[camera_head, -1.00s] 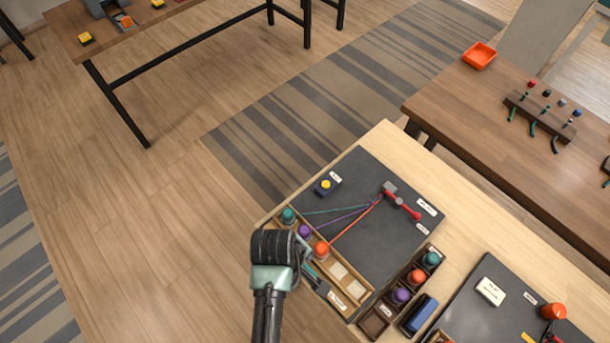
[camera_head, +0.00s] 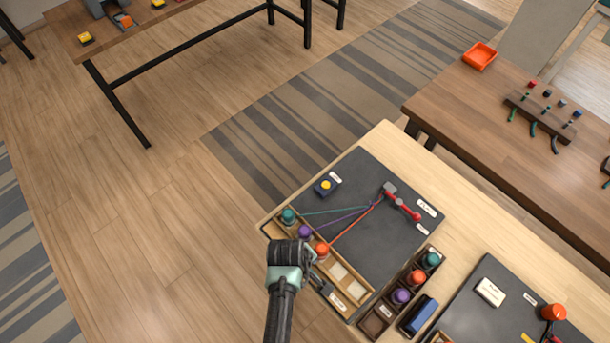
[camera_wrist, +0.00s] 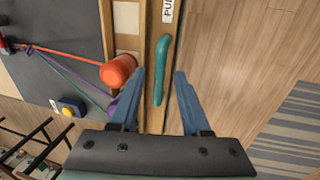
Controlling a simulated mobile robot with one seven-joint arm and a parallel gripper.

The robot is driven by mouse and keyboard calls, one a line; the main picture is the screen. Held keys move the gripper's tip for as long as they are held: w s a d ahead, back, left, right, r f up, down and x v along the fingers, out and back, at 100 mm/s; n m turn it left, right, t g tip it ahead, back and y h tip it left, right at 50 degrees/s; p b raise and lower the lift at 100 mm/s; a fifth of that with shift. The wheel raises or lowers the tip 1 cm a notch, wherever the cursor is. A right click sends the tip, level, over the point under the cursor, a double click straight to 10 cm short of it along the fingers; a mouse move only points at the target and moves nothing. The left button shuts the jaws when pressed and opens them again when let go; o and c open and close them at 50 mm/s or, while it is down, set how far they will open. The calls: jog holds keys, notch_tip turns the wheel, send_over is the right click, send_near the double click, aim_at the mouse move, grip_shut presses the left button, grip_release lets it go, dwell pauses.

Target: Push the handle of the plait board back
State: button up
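The plait board (camera_head: 375,245) is a dark panel with a wooden edge strip. Teal, purple and orange cords run from spools in the strip to a red clamp (camera_head: 400,200). The teal handle (camera_wrist: 161,68) is a slim bar along the board's outer wooden edge, by a partly cut-off label (camera_wrist: 168,10). My gripper (camera_wrist: 160,74) is open, with one blue finger on each side of the handle's lower part. I cannot tell whether either finger touches it. In the head view my wrist (camera_head: 290,255) covers much of that edge and the fingertips.
The orange spool (camera_wrist: 118,70) is close to the left finger. A spool rack (camera_head: 402,294) and a blue block (camera_head: 419,315) are right of the board. A second dark board (camera_head: 478,325) lies further right. Open floor (camera_head: 160,230) lies left of the table.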

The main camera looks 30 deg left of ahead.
grip_shut()
jog(key=shift+w, duration=0.1)
dwell(1.2)
